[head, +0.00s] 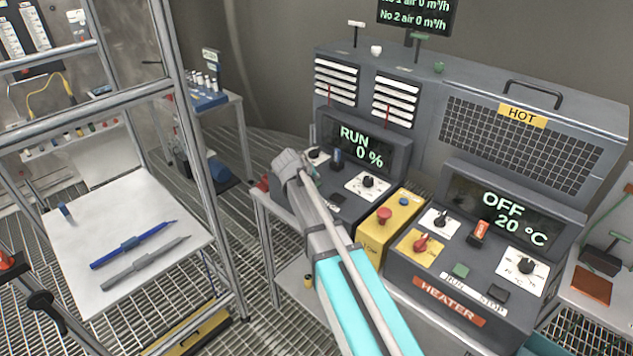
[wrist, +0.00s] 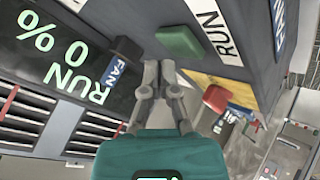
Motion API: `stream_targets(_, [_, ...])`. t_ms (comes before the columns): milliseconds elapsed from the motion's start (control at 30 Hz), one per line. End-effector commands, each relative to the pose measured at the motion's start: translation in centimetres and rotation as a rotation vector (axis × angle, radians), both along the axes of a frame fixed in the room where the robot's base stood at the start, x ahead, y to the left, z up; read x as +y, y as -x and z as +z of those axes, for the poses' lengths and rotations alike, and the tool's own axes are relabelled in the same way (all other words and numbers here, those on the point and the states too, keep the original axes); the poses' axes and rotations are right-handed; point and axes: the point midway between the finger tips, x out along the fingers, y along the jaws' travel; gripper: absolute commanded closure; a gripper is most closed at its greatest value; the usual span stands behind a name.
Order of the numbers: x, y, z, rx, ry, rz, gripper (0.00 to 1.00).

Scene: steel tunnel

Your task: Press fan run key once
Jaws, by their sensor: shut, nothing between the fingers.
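The fan unit's display (head: 362,146) reads RUN 0 %; the display also shows, turned, in the wrist view (wrist: 55,55). The green run key (wrist: 180,42) sits beside a white RUN label (wrist: 213,30) in the wrist view. My gripper (head: 312,172) is over the left part of the fan panel. In the wrist view my gripper's closed fingertips (wrist: 159,70) are empty and appear just short of the green key; I cannot tell whether they touch it.
A dark blue FAN switch (wrist: 122,60) stands close to the fingertips. A red part (wrist: 215,98) is on the other side. A yellow box with a red button (head: 384,215) stands between the fan unit and the heater unit (head: 440,290), whose display reads OFF 20 °C.

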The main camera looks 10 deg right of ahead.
Motion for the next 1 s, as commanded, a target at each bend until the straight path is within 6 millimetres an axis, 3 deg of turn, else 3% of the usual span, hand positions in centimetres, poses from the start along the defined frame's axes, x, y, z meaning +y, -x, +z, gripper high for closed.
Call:
stream_targets(433, [0.0,0.0,0.4,0.0,0.0,0.0,1.0])
stream_targets(1000, [0.0,0.0,4.4,0.0,0.0,0.0,1.0])
